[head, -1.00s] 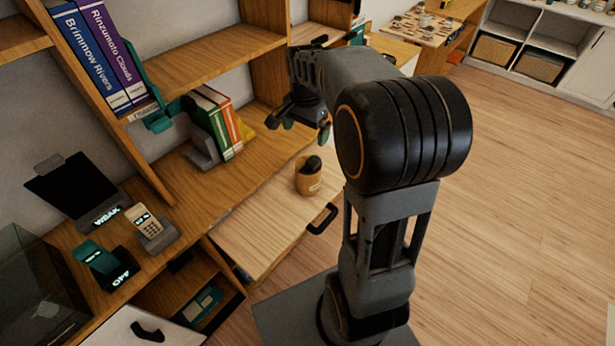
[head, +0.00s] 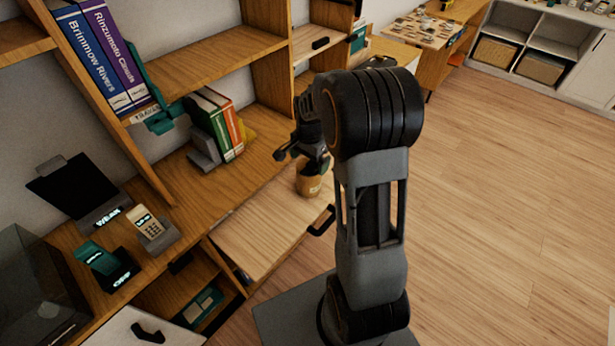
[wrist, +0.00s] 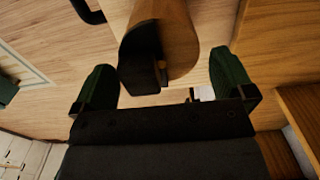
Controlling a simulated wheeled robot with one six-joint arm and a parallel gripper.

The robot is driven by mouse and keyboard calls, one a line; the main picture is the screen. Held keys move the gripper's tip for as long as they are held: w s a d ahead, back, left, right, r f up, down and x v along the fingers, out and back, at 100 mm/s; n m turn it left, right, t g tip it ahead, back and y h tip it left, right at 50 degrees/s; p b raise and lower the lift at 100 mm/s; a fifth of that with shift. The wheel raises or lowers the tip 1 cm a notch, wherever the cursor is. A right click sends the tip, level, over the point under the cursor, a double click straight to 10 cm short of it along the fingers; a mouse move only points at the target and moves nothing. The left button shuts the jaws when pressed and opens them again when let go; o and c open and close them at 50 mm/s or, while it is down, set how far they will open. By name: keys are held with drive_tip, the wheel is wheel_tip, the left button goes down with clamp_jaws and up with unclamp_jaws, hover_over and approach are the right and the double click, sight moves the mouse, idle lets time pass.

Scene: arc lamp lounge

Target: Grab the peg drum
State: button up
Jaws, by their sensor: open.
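The peg drum (head: 309,186) looks like a small tan wooden cylinder with a black top piece. It stands upright on the pale pull-out board (head: 255,235). My gripper (head: 305,160) is just above it in the head view and hides most of its top. In the wrist view the drum (wrist: 182,38) shows between the two green fingertips of my gripper (wrist: 163,65), its black part toward the palm. The jaws are open, with a visible gap beside each finger. Whether a finger touches the drum cannot be told.
A shelf with upright books (head: 222,125) and a grey bookend stands behind and left of the drum. A card terminal (head: 153,230) and small devices sit on the left desk. A black handle (head: 322,221) edges the board. Open floor lies right.

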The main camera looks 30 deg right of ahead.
drive_tip(key=shift+f, duration=1.2)
drive_tip(key=c, duration=1.4)
